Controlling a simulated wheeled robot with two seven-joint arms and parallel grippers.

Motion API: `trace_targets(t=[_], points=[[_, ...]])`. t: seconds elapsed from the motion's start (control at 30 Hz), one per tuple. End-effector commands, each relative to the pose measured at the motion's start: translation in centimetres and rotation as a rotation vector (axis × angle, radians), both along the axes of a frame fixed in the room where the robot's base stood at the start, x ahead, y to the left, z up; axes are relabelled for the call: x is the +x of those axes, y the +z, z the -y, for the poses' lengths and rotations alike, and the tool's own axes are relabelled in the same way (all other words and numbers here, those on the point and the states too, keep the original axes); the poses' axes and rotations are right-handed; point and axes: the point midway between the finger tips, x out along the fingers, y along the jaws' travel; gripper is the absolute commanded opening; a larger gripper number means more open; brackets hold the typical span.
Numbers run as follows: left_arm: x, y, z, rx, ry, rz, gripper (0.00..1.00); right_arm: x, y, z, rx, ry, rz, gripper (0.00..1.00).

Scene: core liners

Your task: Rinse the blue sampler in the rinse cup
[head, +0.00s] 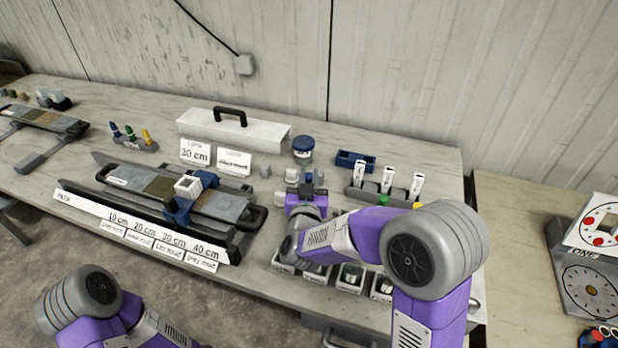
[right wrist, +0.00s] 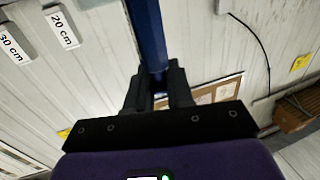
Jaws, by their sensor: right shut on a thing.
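My right gripper (head: 306,190) is shut on the blue sampler, which shows in the right wrist view as a long blue rod (right wrist: 148,36) between the two black fingers (right wrist: 160,88). In the head view the gripper is over the table, and it and my arm hide most of the sampler. A round container with a dark blue top (head: 303,147), which looks like the rinse cup, stands behind the gripper near the back of the table. The sampler appears apart from it. My left arm shows at the bottom left, but its gripper is out of frame.
A core liner in a grey tray (head: 240,206) with a white box (head: 188,187) lies left of the gripper. A blue tray (head: 355,160) and a rack of white-labelled tubes (head: 388,183) are at right. Small open boxes (head: 350,278) line the front edge. A white case (head: 232,127) stands behind.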

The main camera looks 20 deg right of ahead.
Motion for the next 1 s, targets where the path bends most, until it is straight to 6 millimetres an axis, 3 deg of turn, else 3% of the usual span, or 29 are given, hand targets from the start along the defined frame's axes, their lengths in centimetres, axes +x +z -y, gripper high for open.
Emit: trace_targets(t=[0.3, 1.0], points=[[0.0, 1.0, 0.0, 0.0, 0.0, 0.0, 0.0, 0.0, 1.4, 0.0, 0.0, 0.0, 0.002, 0.0], [0.0, -0.5, 0.0, 0.0, 0.0, 0.0, 0.0, 0.0, -0.3, 0.0, 0.0, 0.0, 0.001, 0.0]])
